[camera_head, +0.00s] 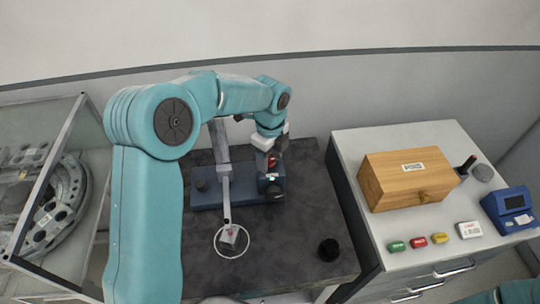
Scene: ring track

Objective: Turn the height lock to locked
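A bench device with a blue base (207,197), a grey upright arm (220,145) and a white ring (231,241) stands on the dark worktop. At the right end of its base is a dark block (270,187) with a small green light. A red part, which may be the height lock, shows just above this block. My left gripper (272,150) points down at the red part from above, very close to it. Its pale fingers partly hide the red part, and I cannot tell whether they touch or grip it. My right gripper is out of view.
A black knob-like object (329,249) stands on the dark worktop (300,225). The white cabinet (385,140) at right holds a wooden box (408,178), small coloured blocks (419,242) and a blue device (510,210). A glass-sided case (50,135) with metal discs is at left.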

